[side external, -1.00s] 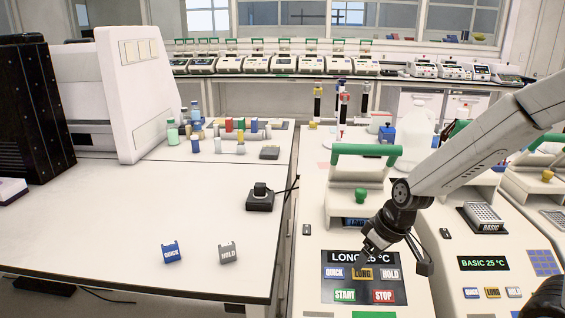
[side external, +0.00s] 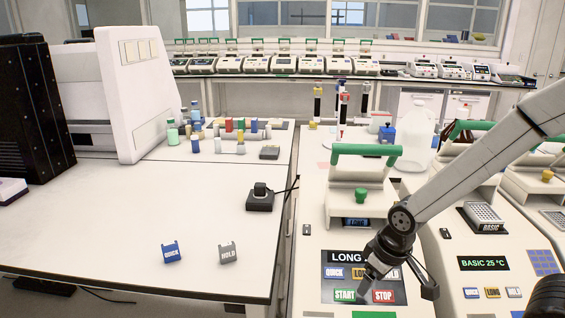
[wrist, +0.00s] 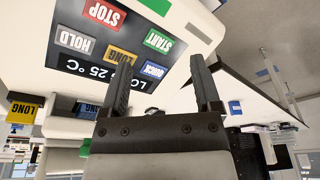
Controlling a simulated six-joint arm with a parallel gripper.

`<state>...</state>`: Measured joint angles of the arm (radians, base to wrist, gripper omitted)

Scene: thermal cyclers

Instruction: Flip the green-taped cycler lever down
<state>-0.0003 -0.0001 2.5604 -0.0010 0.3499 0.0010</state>
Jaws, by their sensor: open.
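The cycler with the LONG panel (side external: 335,297) stands right of the white bench, with a strip of green (side external: 373,315) at its front edge. Its lid (side external: 345,200) is raised, with a green bar (side external: 366,150) across the top and a green knob (side external: 361,195) on its face. My gripper (side external: 402,288) is open and empty, pointing down over the panel, in front of the lid and apart from the bar. In the wrist view my two fingers (wrist: 160,78) are spread, with the panel (wrist: 85,62) upside down beyond them. The gripper hides part of the display.
A cycler reading BASIC 25 °C (side external: 484,263) stands close on the right, with its own green bar (side external: 468,128). A blue QUICK block (side external: 171,253) and a grey HOLD block (side external: 227,253) sit on the left bench (side external: 110,225). Bottles and racks stand farther back.

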